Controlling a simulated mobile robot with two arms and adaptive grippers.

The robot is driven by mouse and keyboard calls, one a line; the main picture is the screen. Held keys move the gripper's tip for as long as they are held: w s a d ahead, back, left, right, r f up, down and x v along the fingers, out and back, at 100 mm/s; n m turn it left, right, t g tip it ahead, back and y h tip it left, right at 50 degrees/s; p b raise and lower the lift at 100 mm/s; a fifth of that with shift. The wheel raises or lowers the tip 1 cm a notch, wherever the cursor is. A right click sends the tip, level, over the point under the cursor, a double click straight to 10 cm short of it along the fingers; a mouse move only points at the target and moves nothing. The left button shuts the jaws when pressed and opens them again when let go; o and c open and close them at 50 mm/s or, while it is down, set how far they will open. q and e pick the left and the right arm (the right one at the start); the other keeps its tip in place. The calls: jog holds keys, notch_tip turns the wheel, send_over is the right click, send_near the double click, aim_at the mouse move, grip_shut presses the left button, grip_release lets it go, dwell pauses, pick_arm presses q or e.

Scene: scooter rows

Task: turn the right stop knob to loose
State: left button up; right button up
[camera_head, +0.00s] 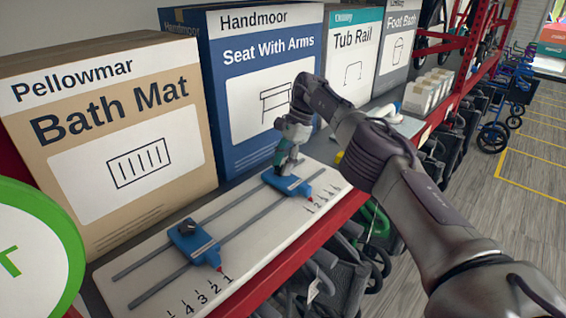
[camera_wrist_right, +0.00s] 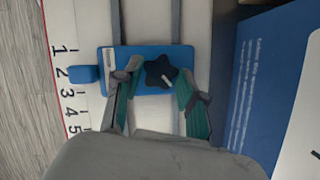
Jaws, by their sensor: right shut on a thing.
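The right blue stop (camera_head: 287,183) sits on two grey rails of a white board (camera_head: 135,268). My right gripper (camera_head: 286,162) comes down on it from above. In the right wrist view, the dark star-shaped knob (camera_wrist_right: 160,72) with a pale mark sits on the blue stop (camera_wrist_right: 150,52). The fingers of my right gripper (camera_wrist_right: 156,80) are on either side of the knob, shut on it. In the head view the gripper hides this knob. The left blue stop (camera_head: 193,243) has its own dark knob (camera_head: 187,227). My left gripper is not in view.
Boxes stand close behind the board: a brown Bath Mat box (camera_head: 110,190), a blue Seat With Arms box (camera_head: 215,95) and a Tub Rail box (camera_head: 350,70). A red shelf edge (camera_head: 290,265) runs along the front. The grey floor (camera_head: 520,190) shows beyond.

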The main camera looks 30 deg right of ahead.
dwell(0.3)
jog(key=o, duration=1.1)
jog(key=shift+o, duration=0.2)
jog(key=shift+m, duration=0.4)
